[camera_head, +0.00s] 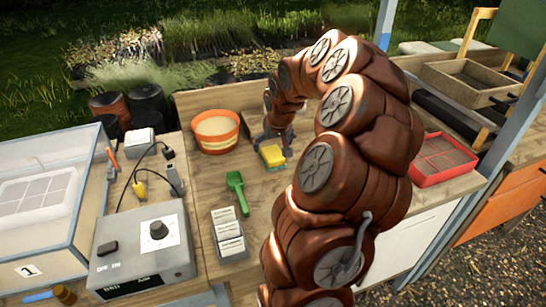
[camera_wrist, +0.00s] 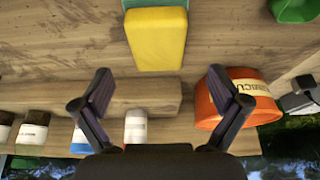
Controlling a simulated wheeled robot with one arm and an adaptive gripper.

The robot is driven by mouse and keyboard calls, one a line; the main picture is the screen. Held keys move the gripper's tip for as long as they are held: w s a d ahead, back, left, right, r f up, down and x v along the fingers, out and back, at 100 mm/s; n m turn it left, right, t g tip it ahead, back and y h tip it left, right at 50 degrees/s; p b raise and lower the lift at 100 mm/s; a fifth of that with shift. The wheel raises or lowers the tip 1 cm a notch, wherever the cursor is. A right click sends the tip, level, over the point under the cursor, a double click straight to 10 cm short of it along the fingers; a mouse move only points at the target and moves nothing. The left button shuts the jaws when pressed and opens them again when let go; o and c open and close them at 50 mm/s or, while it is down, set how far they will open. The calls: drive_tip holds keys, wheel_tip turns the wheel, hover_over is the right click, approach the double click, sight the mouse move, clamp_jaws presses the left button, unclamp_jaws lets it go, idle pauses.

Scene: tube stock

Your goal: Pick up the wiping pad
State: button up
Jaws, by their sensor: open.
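The wiping pad looks like a yellow block with a thin blue-green layer. It lies on the wooden bench in the head view (camera_head: 272,156), to the right of an orange bowl. In the wrist view the pad (camera_wrist: 157,42) is at the top centre, its yellow face towards the camera. My gripper (camera_wrist: 160,84) is open and empty, its two fingers spread below the pad in that view and apart from it. In the head view my gripper is just behind the pad, partly hidden by my brown arm.
The orange bowl (camera_head: 215,131) stands close left of the pad and shows in the wrist view (camera_wrist: 240,95). A green scoop (camera_head: 236,190) and a rack of white-labelled items (camera_head: 228,232) lie nearer. A red tray (camera_head: 442,160) is right of my arm. A grey control box (camera_head: 142,248) stands left.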

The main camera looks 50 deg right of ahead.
sight(273, 153)
drive_tip(key=f, duration=0.1)
drive_tip(key=f+p, duration=0.1)
drive_tip(key=f, duration=0.2)
drive_tip(key=shift+w+d, duration=0.1)
drive_tip(key=shift+d, duration=0.15)
drive_tip(key=shift+w+f, duration=0.15)
drive_tip(key=shift+f, duration=0.2)
drive_tip(key=c, duration=1.3)
drive_tip(key=shift+o, duration=0.2)
drive_tip(key=shift+r, duration=0.15)
drive_tip(key=shift+r+b, duration=0.55)
drive_tip(key=shift+r, duration=1.1)
drive_tip(key=a+b, duration=0.1)
drive_tip(key=a, duration=0.4)
drive_tip(key=a+r+b, duration=0.1)
drive_tip(key=a, duration=0.4)
drive_tip(key=a+b, duration=0.1)
drive_tip(key=a, duration=0.5)
drive_tip(key=shift+w+r, duration=0.15)
drive_tip(key=shift+r, duration=0.05)
